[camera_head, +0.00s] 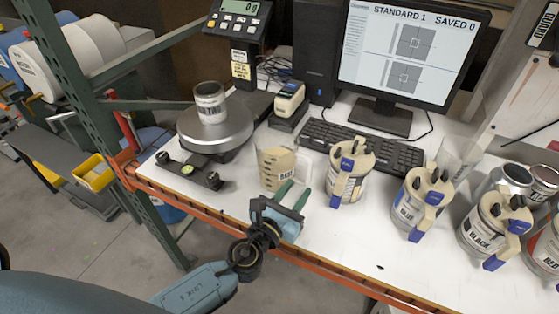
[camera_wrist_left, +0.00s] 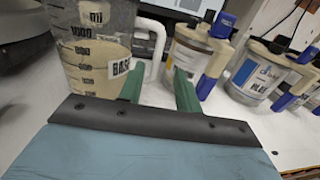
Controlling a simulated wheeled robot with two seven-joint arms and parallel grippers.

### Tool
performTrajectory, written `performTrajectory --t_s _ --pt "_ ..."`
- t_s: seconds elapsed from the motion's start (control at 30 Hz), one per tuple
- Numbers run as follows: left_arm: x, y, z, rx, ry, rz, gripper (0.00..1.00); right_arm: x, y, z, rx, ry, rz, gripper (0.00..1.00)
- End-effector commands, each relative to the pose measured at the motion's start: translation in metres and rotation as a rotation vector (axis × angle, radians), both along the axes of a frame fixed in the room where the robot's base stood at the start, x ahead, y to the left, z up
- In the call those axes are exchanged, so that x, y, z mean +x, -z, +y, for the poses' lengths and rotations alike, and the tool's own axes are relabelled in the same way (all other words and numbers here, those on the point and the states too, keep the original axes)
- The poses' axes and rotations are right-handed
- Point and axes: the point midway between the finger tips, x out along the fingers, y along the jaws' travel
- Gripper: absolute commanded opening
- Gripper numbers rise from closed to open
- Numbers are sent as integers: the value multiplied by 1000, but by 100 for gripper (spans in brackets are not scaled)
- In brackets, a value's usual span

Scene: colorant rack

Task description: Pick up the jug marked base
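The jug marked base (camera_head: 277,168) is a clear measuring jug with beige contents, upright near the front edge of the white bench. In the left wrist view the jug (camera_wrist_left: 97,50) shows its BASE label and a white handle (camera_wrist_left: 157,42) on its right side. My left gripper (camera_head: 294,193) is in front of the jug's handle side, low over the bench edge. Its green fingers are apart and empty in the left wrist view (camera_wrist_left: 160,80). The handle appears beyond the gap between the fingertips; contact cannot be seen. My right gripper is not in view.
Colorant cans with blue-trimmed lids (camera_head: 350,170) stand right of the jug. A scale with a can (camera_head: 210,103) is at left. A keyboard (camera_head: 360,143) and monitor (camera_head: 408,50) are behind. An orange-edged strip of bench (camera_head: 330,245) is clear in front.

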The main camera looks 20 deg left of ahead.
Motion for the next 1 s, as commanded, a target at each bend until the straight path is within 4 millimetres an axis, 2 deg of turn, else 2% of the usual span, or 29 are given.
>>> performTrajectory --t_s 0.1,0.37,0.63,0.93,1.0 --pt "20 -1 -2 -1 -1 -1 34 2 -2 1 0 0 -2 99" --pt "40 0 -4 -2 -2 0 34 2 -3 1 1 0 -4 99" --pt "77 0 -7 -4 -3 1 34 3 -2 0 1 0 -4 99" --pt "83 0 -8 -5 -2 2 34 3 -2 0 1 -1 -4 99" --pt "83 0 -8 -5 -2 2 27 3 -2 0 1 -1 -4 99"
